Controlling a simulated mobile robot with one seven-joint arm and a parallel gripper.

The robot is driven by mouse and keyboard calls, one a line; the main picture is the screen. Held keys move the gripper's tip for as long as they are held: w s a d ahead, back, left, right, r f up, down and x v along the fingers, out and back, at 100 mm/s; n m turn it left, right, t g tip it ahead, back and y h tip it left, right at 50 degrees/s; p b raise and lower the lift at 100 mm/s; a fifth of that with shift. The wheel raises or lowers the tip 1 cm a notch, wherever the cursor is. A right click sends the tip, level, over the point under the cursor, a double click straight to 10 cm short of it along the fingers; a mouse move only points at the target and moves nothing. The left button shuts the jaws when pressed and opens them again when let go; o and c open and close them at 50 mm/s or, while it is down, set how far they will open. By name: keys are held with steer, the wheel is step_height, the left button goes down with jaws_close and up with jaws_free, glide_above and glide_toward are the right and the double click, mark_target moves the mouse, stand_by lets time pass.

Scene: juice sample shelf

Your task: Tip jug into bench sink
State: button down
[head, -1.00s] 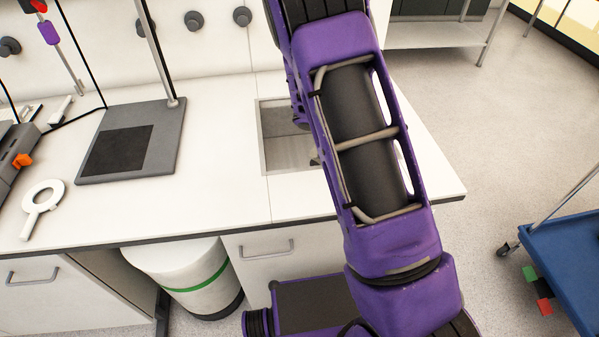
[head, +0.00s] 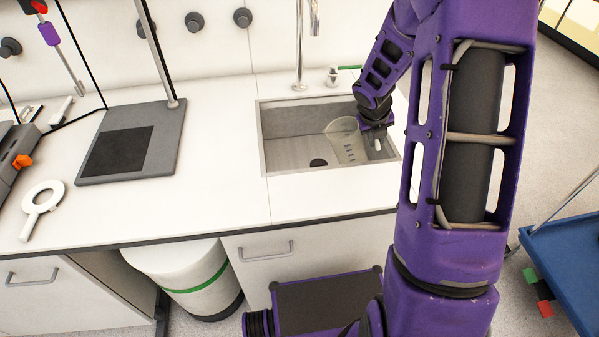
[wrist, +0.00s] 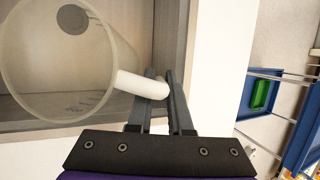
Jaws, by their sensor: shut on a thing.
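A clear jug (head: 345,142) with markings on its side is tilted over the basin of the bench sink (head: 285,122), its mouth towards the left. In the wrist view the jug (wrist: 45,75) shows its round rim, with the sink's drain (wrist: 72,18) seen near its upper edge. My gripper (head: 377,142) is at the right side of the sink. In the wrist view my gripper (wrist: 160,95) is shut on the jug's pale handle (wrist: 128,82). I see no clear liquid in the jug; I cannot tell if any is left.
A tap (head: 300,60) stands behind the sink. A grey stand base (head: 145,115) and a white ring-shaped tool (head: 40,205) lie on the bench at left. A blue cart (head: 565,265) stands at right.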

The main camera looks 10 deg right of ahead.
steer(key=shift+d+r, duration=0.2)
steer(key=shift+r, duration=0.75)
steer(key=shift+s+d+r+t+y, duration=0.2)
steer(key=shift+d+r+t+y, duration=0.1)
steer(key=shift+d+r+y, duration=0.55)
steer(key=shift+m+y+b, duration=0.3)
steer(key=shift+y+b, duration=0.05)
steer(key=shift+s+d+y, duration=0.1)
steer(key=shift+d+y, duration=0.05)
steer(key=shift+y, duration=0.15)
steer(key=shift+d+f, duration=0.1)
steer(key=shift+f, duration=0.15)
steer(key=shift+y+b, duration=0.3)
steer(key=shift+d+r+t, duration=0.1)
steer(key=shift+t, duration=0.2)
steer(key=shift+s+r, duration=0.1)
